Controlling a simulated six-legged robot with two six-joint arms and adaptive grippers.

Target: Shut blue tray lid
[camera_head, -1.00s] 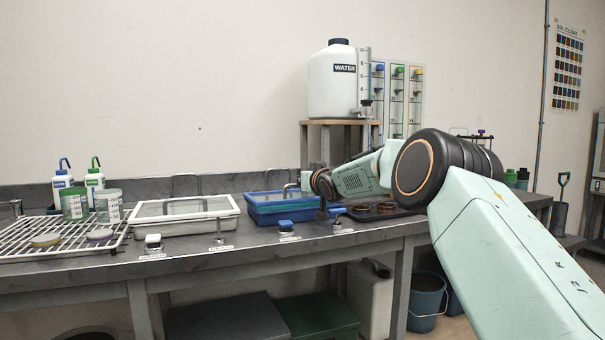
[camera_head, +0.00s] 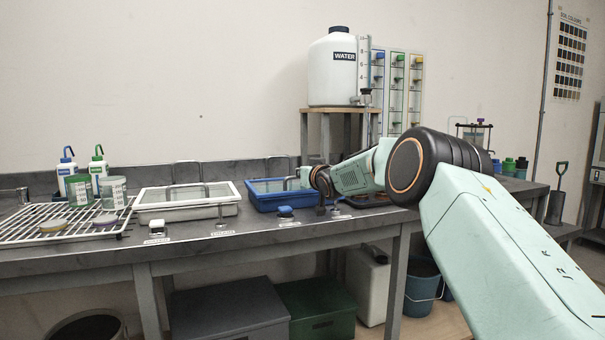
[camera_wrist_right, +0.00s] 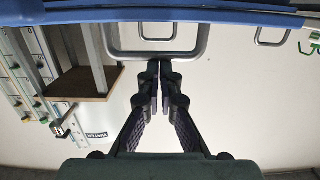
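The blue tray (camera_head: 265,204) stands on the grey bench in the head view, left of my right arm. Its blue-framed lid (camera_head: 252,186) with a clear pane lies flat or nearly flat over it; I cannot tell whether it is fully seated. A grey metal handle (camera_head: 290,179) stands at the lid. In the right wrist view a blue edge (camera_wrist_right: 190,17) crosses the top, with a grey handle loop (camera_wrist_right: 200,45) below it. My right gripper (camera_wrist_right: 159,68) has its fingertips together at this loop, with nothing clearly between them. In the head view the gripper is mostly hidden by its own wrist.
A white lidded tray (camera_head: 180,214) stands left of the blue one. A wire rack (camera_head: 40,235) with cups lies further left. Several small knobs, one blue-topped (camera_head: 285,211), line the bench front. A water tank (camera_head: 333,75) on a wooden stand rises behind my right arm.

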